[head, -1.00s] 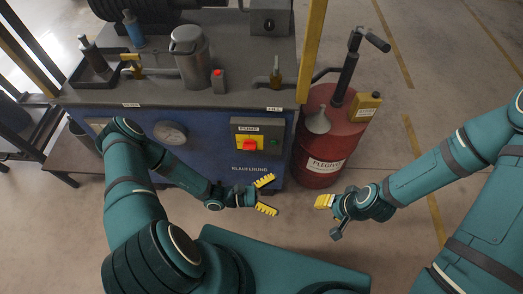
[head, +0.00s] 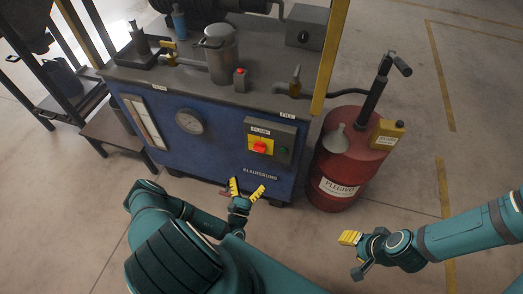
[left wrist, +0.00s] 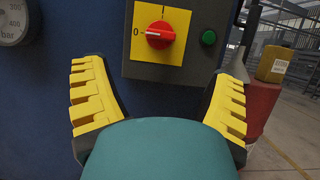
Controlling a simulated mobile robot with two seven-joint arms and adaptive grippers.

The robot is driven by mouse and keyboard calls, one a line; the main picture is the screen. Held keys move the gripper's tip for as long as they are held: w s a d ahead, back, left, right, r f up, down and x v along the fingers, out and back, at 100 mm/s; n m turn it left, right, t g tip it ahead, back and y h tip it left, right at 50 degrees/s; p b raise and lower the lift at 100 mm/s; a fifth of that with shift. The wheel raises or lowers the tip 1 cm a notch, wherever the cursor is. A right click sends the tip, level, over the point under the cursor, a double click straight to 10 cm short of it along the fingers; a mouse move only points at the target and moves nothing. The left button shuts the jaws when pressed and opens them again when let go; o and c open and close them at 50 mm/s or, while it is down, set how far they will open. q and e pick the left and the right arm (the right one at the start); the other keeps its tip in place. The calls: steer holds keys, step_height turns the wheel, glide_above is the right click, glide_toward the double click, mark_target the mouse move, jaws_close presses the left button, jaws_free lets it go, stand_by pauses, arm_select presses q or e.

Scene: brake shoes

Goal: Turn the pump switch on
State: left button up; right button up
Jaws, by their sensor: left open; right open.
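The pump switch is a red rotary knob (head: 260,148) on a yellow plate, on a grey box labelled PUMP on the blue cabinet's front. In the left wrist view the red knob (left wrist: 160,34) shows its white mark pointing left to 0; an I stands above it. A green round button (left wrist: 208,38) sits to its right. My left gripper (head: 247,188) is open and empty, below the box and apart from it. In the left wrist view its yellow fingers (left wrist: 160,100) stand wide, below the knob on either side. My right gripper (head: 350,241) is off to the right, empty.
A red drum (head: 345,165) with a hand pump stands right of the blue cabinet (head: 195,150). A yellow post (head: 331,55) rises at the cabinet's right corner. A gauge (head: 189,121) is left of the switch box. The floor in front is clear.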

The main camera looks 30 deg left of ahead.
mark_target(258, 151)
arm_select(q)
steer(key=x, duration=1.3)
steer(key=shift+b, duration=0.4)
steer(key=c, duration=1.2)
